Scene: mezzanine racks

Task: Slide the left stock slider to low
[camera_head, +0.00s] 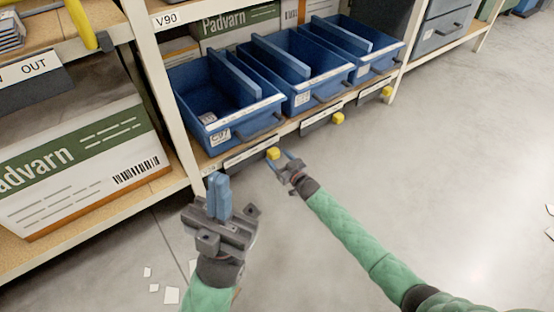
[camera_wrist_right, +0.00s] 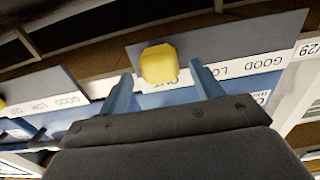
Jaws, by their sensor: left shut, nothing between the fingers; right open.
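The left stock slider has a yellow knob (camera_head: 273,153) at the right end of its dark plate (camera_head: 248,155), under the leftmost blue bin. In the right wrist view the yellow knob (camera_wrist_right: 158,64) stands by the "OUT" label, with "LOW" and "GOOD" further right on the strip. My right gripper (camera_head: 280,160) is open, its blue fingertips on either side of the knob. In the wrist view the right gripper (camera_wrist_right: 161,76) shows a gap on both sides of the knob. My left gripper (camera_head: 218,192) is shut and empty, in front of the rack at lower left.
Two more sliders with yellow knobs (camera_head: 339,118) (camera_head: 387,91) sit further right along the shelf edge. Blue bins (camera_head: 225,92) stand above. A white rack post (camera_head: 165,90) and a Padvarn carton (camera_head: 80,150) are at left.

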